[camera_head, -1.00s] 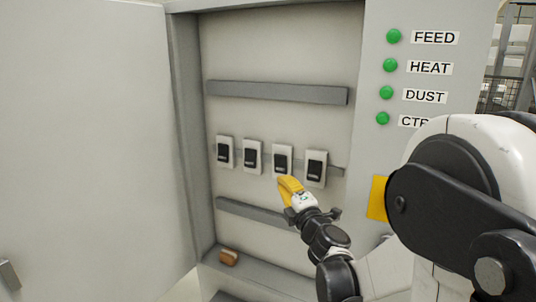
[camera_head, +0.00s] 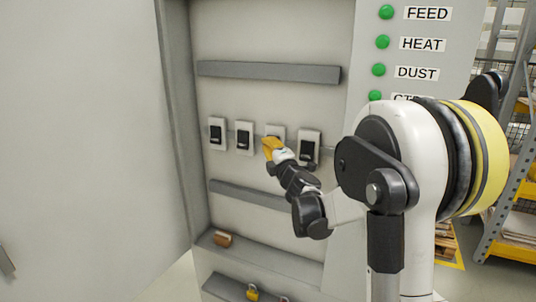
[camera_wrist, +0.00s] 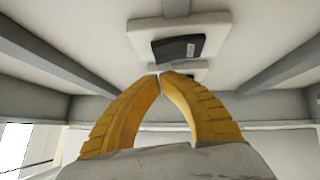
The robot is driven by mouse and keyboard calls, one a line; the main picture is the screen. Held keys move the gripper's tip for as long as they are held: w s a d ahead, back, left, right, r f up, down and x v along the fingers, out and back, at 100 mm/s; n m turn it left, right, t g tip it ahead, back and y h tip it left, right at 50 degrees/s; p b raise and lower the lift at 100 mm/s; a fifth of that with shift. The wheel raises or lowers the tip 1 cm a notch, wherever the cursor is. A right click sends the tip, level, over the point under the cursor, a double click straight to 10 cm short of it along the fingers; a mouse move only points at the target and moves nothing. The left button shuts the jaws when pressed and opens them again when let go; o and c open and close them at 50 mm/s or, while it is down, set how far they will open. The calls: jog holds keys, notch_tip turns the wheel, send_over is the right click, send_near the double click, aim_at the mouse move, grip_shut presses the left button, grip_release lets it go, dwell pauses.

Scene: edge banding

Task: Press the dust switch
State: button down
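A row of several white switches with black rockers is mounted inside the open cabinet. Their own markings are too small to read, so I cannot confirm which is the dust switch. My gripper (camera_head: 268,149), with yellow fingers, is in front of the third switch from the left (camera_head: 276,131) and hides its lower part. In the wrist view the fingertips of my gripper (camera_wrist: 162,76) meet with nothing between them. A switch plate with a black rocker (camera_wrist: 178,48) lies just beyond the tips, with another plate partly hidden behind. I cannot tell whether the tips touch a switch.
Green lamps sit on the right panel by FEED, HEAT, DUST (camera_head: 416,73) and a partly hidden label. Grey rails (camera_head: 268,72) run above and below the switches. A brown block (camera_head: 222,239) is on the ledge. The cabinet door (camera_head: 85,130) stands open at left.

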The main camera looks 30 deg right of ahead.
jog(key=shift+w+d+r, duration=0.15)
jog(key=shift+w+d, duration=0.35)
jog(key=shift+d, duration=0.25)
jog(key=shift+w+d+r, duration=0.3)
jog(key=shift+w+d, duration=0.1)
jog(key=shift+d, duration=0.1)
